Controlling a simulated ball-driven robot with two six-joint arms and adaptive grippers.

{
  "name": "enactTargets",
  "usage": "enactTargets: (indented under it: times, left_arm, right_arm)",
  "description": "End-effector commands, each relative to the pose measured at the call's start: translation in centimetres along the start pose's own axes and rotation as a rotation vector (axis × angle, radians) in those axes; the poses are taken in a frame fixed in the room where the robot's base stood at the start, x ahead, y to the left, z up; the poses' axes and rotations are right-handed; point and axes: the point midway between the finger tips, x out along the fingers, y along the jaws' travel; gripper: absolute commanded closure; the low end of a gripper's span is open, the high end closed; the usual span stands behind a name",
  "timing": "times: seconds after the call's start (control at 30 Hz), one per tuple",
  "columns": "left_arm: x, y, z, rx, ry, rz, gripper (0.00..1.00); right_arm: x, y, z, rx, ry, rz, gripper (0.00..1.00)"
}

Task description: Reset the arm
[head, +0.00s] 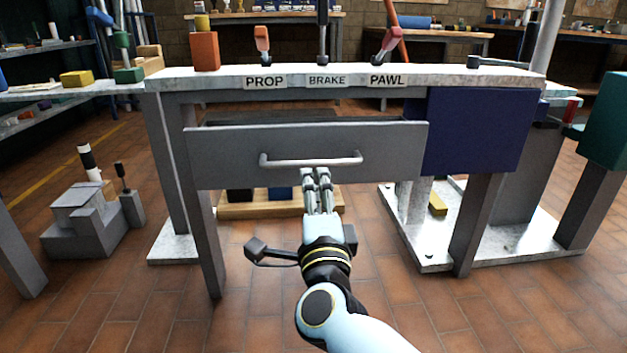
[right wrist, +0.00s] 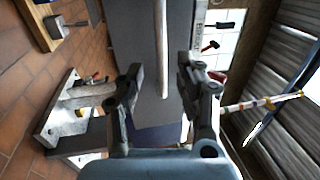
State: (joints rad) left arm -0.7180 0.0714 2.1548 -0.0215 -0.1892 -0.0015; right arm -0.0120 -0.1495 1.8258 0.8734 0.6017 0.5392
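My right gripper (head: 319,176) is in front of the grey drawer (head: 225,160), its fingertips just below the drawer's bar handle (head: 310,160). In the right wrist view the right gripper (right wrist: 159,76) is open, with its two fingers apart. The handle (right wrist: 161,45) shows in the gap between them, and I see no grip on it. A dark gap shows above the drawer front, so it seems to stand out from the bench. My left gripper is not in view.
The bench top (head: 430,75) carries levers labelled PROP (head: 265,82), BRAKE (head: 327,81) and PAWL (head: 387,80), and an orange block (head: 205,51). A blue panel (head: 475,130) hangs at right. Bench legs flank the drawer. Grey steps (head: 85,220) stand at left. The front floor is clear.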

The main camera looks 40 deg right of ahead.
Motion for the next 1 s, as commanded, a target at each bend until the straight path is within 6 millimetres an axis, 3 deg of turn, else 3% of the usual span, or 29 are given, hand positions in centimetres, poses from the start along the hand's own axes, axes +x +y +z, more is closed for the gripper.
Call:
enactTargets:
  times: [0.47, 0.57, 0.67, 0.77, 1.0]
  left_arm:
    - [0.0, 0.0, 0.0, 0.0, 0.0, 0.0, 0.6]
    - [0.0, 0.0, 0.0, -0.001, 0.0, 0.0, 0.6]
    - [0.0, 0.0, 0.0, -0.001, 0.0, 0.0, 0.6]
    - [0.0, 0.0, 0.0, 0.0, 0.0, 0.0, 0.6]
    - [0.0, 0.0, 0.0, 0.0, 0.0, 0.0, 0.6]
  right_arm:
    - [0.0, 0.0, 0.0, 0.0, 0.0, 0.0, 0.64]
    - [-0.9, 0.8, -0.5, -0.015, -0.004, 0.021, 0.64]
    - [-4.0, 3.0, -2.6, -0.075, -0.025, 0.078, 0.64]
    - [-8.6, 4.3, -4.9, -0.238, -0.13, 0.131, 0.64]
    - [-18.8, 6.3, -6.0, -0.797, -0.582, 0.219, 0.64]
